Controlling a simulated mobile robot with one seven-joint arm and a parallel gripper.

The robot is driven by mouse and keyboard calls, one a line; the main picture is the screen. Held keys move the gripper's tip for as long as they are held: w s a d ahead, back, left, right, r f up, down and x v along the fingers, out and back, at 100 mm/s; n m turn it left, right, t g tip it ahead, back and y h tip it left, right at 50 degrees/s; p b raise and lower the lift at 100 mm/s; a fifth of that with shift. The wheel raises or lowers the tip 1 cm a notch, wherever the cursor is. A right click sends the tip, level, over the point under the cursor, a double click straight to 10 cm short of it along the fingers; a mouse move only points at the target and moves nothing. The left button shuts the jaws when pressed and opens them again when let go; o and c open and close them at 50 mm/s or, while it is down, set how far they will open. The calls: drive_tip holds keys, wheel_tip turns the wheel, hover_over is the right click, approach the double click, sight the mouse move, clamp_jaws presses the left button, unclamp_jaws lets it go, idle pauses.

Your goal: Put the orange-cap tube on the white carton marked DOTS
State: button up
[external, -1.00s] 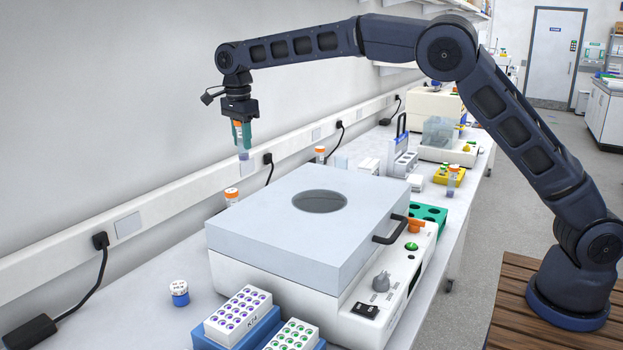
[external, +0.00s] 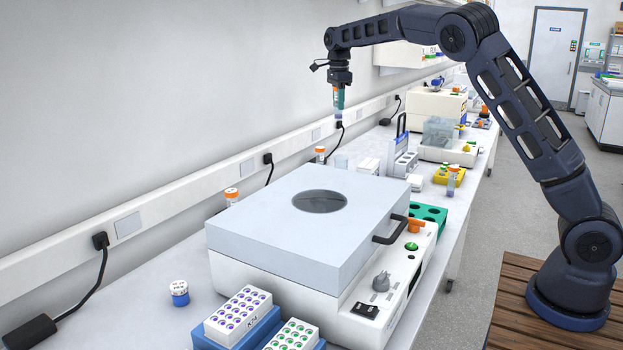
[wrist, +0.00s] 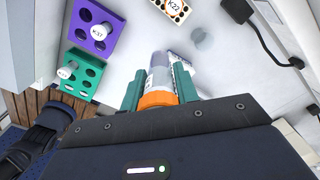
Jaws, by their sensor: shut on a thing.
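My gripper (external: 338,97) is shut on an orange-cap tube (external: 339,114) and holds it upright in the air, above the back of the bench behind the large grey-lidded machine. In the wrist view the tube's orange cap (wrist: 158,98) sits between the green fingers, with its clear body pointing away. Small white boxes stand on the bench, one (external: 369,165) near the back and one (external: 415,182) nearer the machine. I cannot read DOTS on either, so I cannot tell which is the carton. In the wrist view the tube partly hides a white thing (wrist: 182,63).
The large machine (external: 290,205) fills the near bench. Some bare bench shows behind the machine.

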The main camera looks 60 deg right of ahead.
drive_tip(key=r+m, duration=0.1)
drive_tip(key=m, duration=0.1)
hover_over(369, 163)
wheel_tip(369, 163, down, 20)
drive_tip(key=shift+d+r, duration=0.15)
drive_tip(key=shift+r, duration=0.1)
drive_tip(key=shift+f, duration=0.15)
drive_tip(key=o, duration=0.9)
drive_tip(key=shift+o, duration=0.2)
